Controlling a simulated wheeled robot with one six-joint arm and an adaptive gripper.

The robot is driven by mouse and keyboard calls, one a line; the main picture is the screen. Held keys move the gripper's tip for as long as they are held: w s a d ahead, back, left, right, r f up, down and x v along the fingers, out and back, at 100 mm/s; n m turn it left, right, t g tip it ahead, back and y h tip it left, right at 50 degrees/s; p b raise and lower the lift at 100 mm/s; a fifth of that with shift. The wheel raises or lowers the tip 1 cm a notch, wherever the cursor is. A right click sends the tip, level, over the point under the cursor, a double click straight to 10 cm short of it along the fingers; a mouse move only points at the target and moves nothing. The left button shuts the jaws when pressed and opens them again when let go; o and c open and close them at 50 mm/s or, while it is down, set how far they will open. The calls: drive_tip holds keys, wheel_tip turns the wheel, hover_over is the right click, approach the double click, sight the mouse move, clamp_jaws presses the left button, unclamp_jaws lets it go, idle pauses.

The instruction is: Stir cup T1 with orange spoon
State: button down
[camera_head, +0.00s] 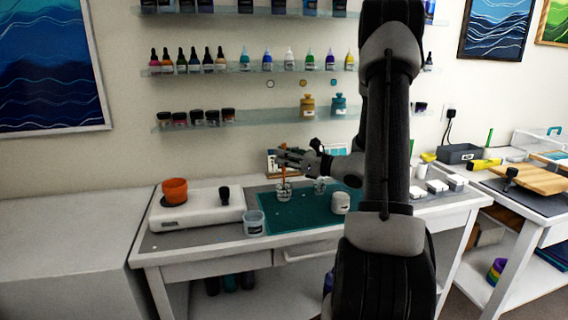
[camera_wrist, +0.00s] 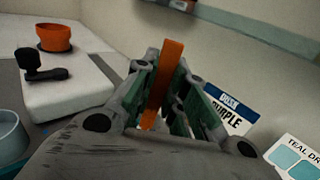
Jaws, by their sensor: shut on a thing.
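My gripper (camera_head: 284,156) is shut on the upright orange spoon (camera_head: 284,174) over the teal mat (camera_head: 300,220). In the wrist view the orange spoon handle (camera_wrist: 165,75) stands between the two fingers of my gripper (camera_wrist: 160,82). The spoon's lower end goes down to a small clear cup (camera_head: 284,193) and seems to be inside it. Another small clear cup (camera_head: 320,186) stands just to the right. I cannot read which cup is T1. The spoon's tip and the cup's contents are not clear.
A white device (camera_head: 196,211) with an orange bowl (camera_head: 175,190) stands left. A larger clear cup (camera_head: 254,223) is near the front, and a white jar (camera_head: 341,203) is right on the mat. Label cards (camera_wrist: 232,108) stand behind my gripper. The left counter (camera_head: 60,215) is bare.

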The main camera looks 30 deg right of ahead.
drive_tip(key=shift+r, duration=2.3)
drive_tip(key=shift+r, duration=2.5)
